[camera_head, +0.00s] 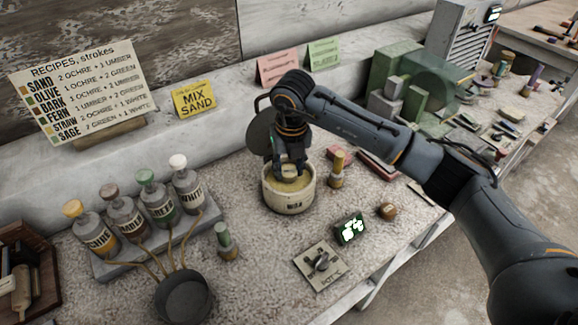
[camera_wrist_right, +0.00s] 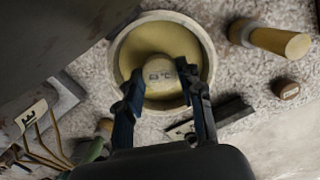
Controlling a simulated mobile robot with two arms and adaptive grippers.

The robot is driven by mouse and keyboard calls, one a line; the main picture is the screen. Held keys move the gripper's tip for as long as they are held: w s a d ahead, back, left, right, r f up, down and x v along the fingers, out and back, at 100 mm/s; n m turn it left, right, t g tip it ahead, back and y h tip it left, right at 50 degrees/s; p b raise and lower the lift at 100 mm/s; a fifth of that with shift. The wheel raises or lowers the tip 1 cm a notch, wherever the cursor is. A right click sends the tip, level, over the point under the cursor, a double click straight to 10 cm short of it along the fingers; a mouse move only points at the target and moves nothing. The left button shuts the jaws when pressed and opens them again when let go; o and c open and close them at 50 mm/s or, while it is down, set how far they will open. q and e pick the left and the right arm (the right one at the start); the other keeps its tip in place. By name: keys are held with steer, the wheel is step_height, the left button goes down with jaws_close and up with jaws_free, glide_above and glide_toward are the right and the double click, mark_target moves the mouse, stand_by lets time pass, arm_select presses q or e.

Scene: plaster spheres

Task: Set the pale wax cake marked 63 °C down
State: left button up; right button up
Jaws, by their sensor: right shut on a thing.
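My right gripper (camera_head: 291,172) points down into a cream pot (camera_head: 289,203) with yellowish contents, lettered on its front. In the right wrist view its two fingers (camera_wrist_right: 159,82) are shut on a pale round cake (camera_wrist_right: 158,68) with dark, blurred marking on top; I cannot read it surely as 63 °C. The cake is over or in the yellowish contents, inside the outline of the pot's rim (camera_wrist_right: 118,50). I cannot tell whether it touches them. In the head view the fingers mostly hide the cake. My left gripper is not in view.
A yellow-topped cylinder (camera_head: 337,169) stands close right of the pot. A small brown round piece (camera_head: 387,211), a green-lit display (camera_head: 350,229) and a dial plate (camera_head: 320,264) lie in front. Labelled bottles (camera_head: 127,212) stand on a left tray. A dark pan (camera_head: 183,297) is at the front left.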

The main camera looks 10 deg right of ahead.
steer(key=shift+f+b, duration=0.35)
steer(key=shift+f, duration=0.15)
steer(key=o, duration=1)
steer(key=shift+o, duration=0.2)
steer(key=shift+r, duration=0.1)
steer(key=shift+r+p, duration=1.05)
steer(key=shift+r, duration=0.9)
steer(key=shift+f, duration=0.1)
